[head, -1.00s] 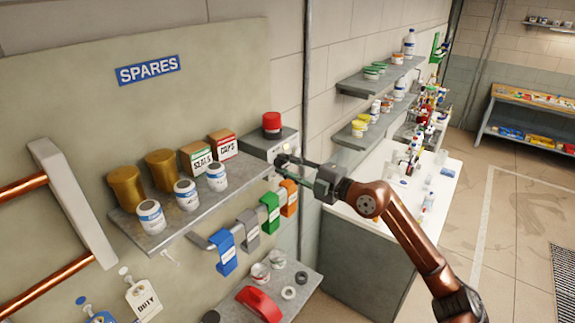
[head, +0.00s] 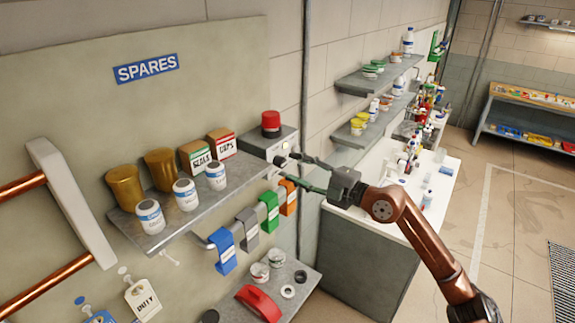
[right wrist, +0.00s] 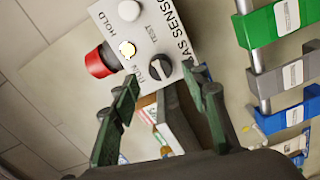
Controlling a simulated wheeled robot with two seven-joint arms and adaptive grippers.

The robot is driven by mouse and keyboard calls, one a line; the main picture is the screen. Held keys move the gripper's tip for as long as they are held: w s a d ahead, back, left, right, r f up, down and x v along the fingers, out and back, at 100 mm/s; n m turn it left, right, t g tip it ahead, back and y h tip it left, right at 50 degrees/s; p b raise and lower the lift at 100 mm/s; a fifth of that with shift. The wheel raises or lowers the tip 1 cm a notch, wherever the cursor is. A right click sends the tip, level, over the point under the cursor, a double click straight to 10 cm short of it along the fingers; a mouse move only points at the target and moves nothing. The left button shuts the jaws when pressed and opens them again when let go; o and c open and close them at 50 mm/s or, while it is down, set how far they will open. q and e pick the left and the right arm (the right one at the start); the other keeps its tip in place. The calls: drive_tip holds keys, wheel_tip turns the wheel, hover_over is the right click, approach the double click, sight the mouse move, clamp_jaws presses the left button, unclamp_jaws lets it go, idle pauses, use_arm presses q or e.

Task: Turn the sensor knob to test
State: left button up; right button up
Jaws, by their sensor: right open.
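The gas sensor box (head: 262,141) stands at the right end of the spares shelf, with a red dome on top. In the right wrist view its white face (right wrist: 152,30) carries a dark round knob (right wrist: 160,66) beside the words RUN and TEST. I cannot tell for certain which word the knob points at. My right gripper (head: 285,168) is open in front of the box. In the right wrist view its open fingers (right wrist: 159,82) appear on either side of the knob and apart from it. My left gripper is out of view.
A white button (right wrist: 129,10) by HOLD, a lit yellow lamp (right wrist: 127,50) and the red dome (right wrist: 100,62) are close to the knob. Coloured hanging tags (head: 268,212) are below the shelf (head: 165,232). Tins and boxes stand left of the sensor box.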

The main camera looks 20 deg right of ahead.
drive_tip(key=v, duration=0.8)
drive_tip(key=shift+w, duration=0.1)
